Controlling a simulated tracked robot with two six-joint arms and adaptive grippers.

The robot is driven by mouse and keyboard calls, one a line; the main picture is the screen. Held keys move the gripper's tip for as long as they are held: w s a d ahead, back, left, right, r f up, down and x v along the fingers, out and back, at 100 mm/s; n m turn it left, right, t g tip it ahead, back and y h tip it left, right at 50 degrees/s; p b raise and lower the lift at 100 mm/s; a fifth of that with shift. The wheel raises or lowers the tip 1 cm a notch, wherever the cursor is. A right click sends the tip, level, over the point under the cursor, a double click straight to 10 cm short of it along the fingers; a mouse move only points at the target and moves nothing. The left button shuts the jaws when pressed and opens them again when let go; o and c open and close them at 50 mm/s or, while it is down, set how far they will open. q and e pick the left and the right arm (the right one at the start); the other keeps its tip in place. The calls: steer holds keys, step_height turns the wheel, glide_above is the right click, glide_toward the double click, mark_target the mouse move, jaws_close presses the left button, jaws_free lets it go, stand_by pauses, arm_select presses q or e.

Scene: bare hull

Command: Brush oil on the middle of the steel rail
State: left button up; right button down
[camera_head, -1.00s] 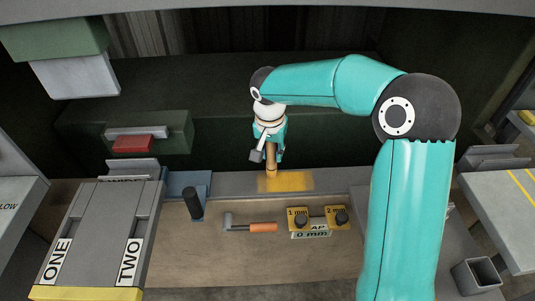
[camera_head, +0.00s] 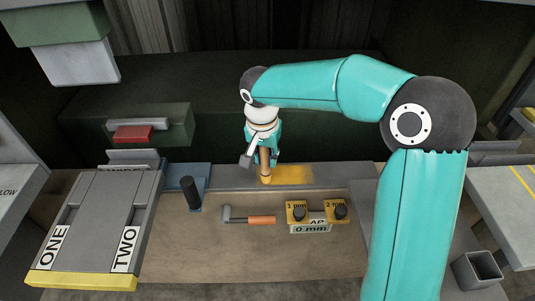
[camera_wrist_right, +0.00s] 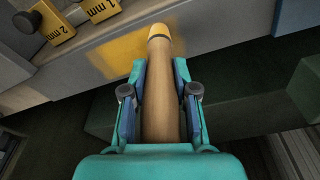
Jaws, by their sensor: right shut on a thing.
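My right gripper (camera_head: 264,151) is shut on a wooden-handled brush (camera_head: 266,167), which points down at the steel rail (camera_head: 225,177). In the right wrist view the brush (camera_wrist_right: 160,95) lies between the two fingers (camera_wrist_right: 160,100) and ends in a dark band and a pale yellow tip. The tip is at or just over the rail's top; I cannot tell if it touches. A yellow-amber patch (camera_head: 294,174) lies on the rail, just right of the brush, and also shows in the wrist view (camera_wrist_right: 118,50). My left gripper is not in view.
A hammer with an orange handle (camera_head: 261,220) lies on the bench in front of the rail. Yellow blocks marked 1 mm (camera_head: 297,212) and 2 mm (camera_head: 338,211) stand to its right. A dark upright cylinder (camera_head: 190,192) stands left. A grey open box (camera_head: 478,270) is at the right.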

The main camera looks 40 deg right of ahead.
mark_target(266, 151)
steer(key=shift+s+a, duration=0.45)
steer(key=shift+s, duration=0.15)
steer(key=shift+s+r+p, duration=0.15)
steer(key=shift+r+p, duration=0.25)
steer(key=shift+r, duration=0.35)
steer(key=shift+w+r+p, duration=0.2)
steer(key=shift+r+p, duration=0.35)
step_height(266, 151, up, 2)
steer(key=shift+s+r+p, duration=0.1)
steer(key=shift+r+p, duration=0.1)
steer(key=shift+p, duration=0.6)
steer(key=shift+r+p, duration=0.9)
steer(key=shift+r, duration=0.3)
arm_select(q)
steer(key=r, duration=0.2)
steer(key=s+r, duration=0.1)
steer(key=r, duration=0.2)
